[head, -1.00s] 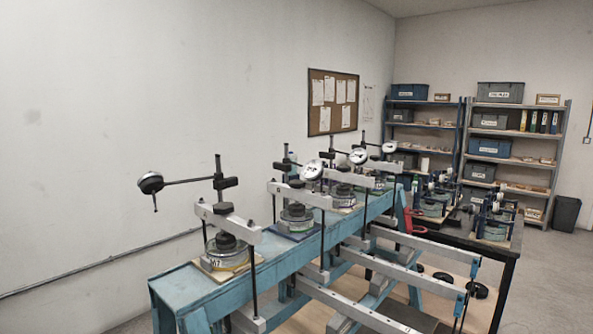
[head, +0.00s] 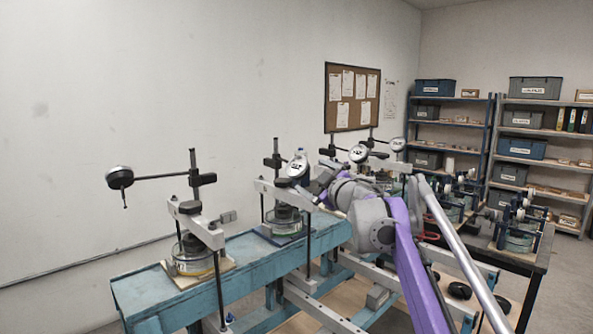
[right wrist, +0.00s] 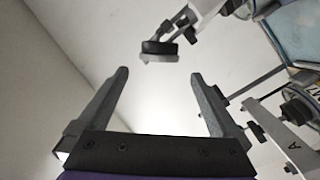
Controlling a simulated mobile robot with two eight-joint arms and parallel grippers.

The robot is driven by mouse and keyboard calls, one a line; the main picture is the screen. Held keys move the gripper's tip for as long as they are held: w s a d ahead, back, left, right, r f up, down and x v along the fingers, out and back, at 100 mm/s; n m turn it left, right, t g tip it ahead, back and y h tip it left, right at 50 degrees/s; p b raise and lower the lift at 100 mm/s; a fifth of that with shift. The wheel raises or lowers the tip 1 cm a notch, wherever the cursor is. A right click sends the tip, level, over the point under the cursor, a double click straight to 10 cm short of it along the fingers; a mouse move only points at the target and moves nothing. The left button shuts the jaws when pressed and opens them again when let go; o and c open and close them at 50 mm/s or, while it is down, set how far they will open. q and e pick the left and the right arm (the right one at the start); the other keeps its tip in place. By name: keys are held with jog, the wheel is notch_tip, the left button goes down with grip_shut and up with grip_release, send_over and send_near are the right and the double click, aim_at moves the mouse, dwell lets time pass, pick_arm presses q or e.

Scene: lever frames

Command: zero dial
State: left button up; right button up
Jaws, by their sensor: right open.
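Several dial gauges stand on posts over lever frames along a blue bench. The nearest dial (head: 119,178), dark-bodied, hangs on a horizontal arm at left, its stem pointing down. A second dial (head: 297,167) faces me with a white face; two more white dials (head: 357,153) and (head: 397,144) are farther back. Their readings are too small to tell. My right gripper (head: 314,188) is beside the second dial, largely hidden by its arm. My left gripper is out of view.
The blue bench (head: 140,287) carries sample cells under the lever beams (head: 285,193), with upright rods between. A dark table (head: 530,262) with more devices stands at right. Shelves (head: 450,102) and a pinboard (head: 340,115) are behind. The space before the left wall is clear.

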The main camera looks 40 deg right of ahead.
aim_at(298, 166)
jog(key=shift+n+y, duration=0.3)
jog(key=shift+n, duration=0.1)
jog(key=x, duration=0.3)
jog(key=p+x, duration=0.1)
jog(key=x, duration=0.2)
jog(key=p+x, duration=0.1)
jog(key=x, duration=0.3)
jog(key=shift+r, duration=0.3)
jog(key=shift+w+d+f+p, duration=0.1)
jog(key=shift+w+d+p, duration=0.05)
jog(key=shift+w+p, duration=0.25)
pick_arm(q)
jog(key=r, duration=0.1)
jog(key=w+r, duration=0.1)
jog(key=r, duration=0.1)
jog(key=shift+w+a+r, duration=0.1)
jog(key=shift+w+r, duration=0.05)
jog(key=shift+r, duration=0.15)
pick_arm(e)
jog(key=c, duration=1.1)
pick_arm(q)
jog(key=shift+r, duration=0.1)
